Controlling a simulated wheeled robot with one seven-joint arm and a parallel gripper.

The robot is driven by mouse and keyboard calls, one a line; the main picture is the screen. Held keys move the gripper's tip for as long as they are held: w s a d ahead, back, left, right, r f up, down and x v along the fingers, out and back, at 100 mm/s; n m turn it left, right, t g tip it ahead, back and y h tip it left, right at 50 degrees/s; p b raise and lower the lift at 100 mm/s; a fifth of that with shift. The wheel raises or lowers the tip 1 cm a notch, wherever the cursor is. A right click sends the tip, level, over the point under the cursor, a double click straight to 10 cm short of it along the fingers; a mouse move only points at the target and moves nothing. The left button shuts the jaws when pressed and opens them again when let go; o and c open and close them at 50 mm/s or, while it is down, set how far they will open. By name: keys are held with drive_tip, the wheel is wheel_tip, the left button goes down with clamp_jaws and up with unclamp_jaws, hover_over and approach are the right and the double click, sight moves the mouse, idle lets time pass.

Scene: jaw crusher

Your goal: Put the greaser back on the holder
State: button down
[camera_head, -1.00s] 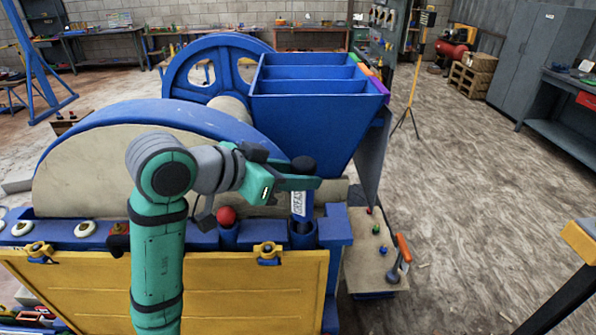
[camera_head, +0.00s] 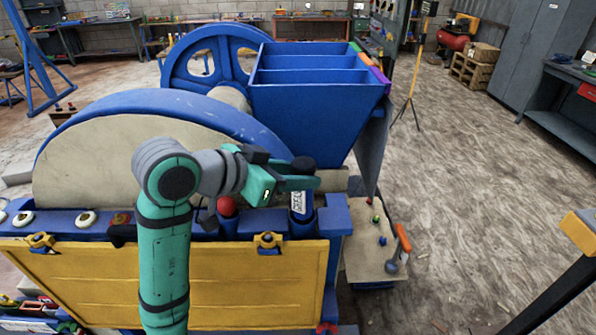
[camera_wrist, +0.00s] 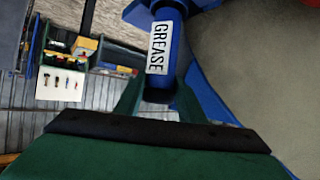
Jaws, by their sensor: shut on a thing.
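The greaser (camera_head: 298,203) is a blue cylinder with a white label and a black top. My gripper (camera_head: 303,182) is shut on it near its upper part. It stands close to upright, with its lower end at the mouth of a blue cup-shaped holder (camera_head: 302,226) on the crusher's front ledge. It looks partly inside the cup, but how deep I cannot tell. In the wrist view, the greaser (camera_wrist: 160,48) shows its "GREASE" label beyond my green fingers (camera_wrist: 158,100), and its lower end meets a blue part.
A red-topped item (camera_head: 227,206) stands in the ledge left of the holder. The blue hopper (camera_head: 310,120) rises behind my gripper. A pale side plate (camera_head: 365,262) with small coloured knobs and an orange-handled tool (camera_head: 403,245) lies to the right.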

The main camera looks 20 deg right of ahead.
drive_tip(key=shift+f, duration=1.15)
drive_tip(key=c, duration=1.1)
unclamp_jaws()
drive_tip(key=v, duration=1)
drive_tip(key=shift+a+r, duration=0.15)
drive_tip(key=shift+a, duration=0.25)
drive_tip(key=shift+s, duration=0.1)
